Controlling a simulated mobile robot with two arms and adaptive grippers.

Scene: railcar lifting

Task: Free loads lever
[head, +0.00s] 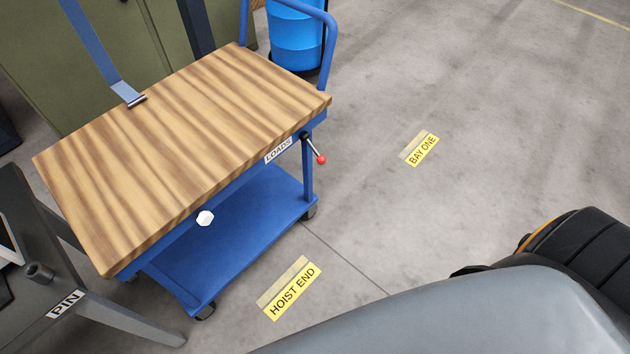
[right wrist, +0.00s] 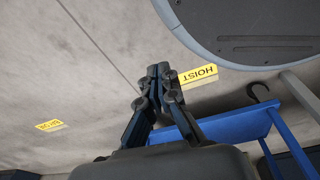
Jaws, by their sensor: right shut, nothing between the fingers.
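The loads lever (head: 314,149) is a short dark rod with a red knob. It sits on the right end of a blue cart (head: 250,215) with a wooden top, beside the LOADS label (head: 278,150). The lever slants down and to the right from its black pivot. My right gripper (right wrist: 158,70) is shut and empty in the right wrist view, with the floor behind it. Blue framework (right wrist: 235,125) shows to its right there. The right gripper's fingers are not seen in the head view. My left gripper is not in view.
A blue strap (head: 95,50) ends on the wooden top (head: 180,130). A grey stand labelled PIN (head: 65,303) is at lower left. A blue barrel (head: 296,40) stands behind the cart. Floor right of the cart is clear.

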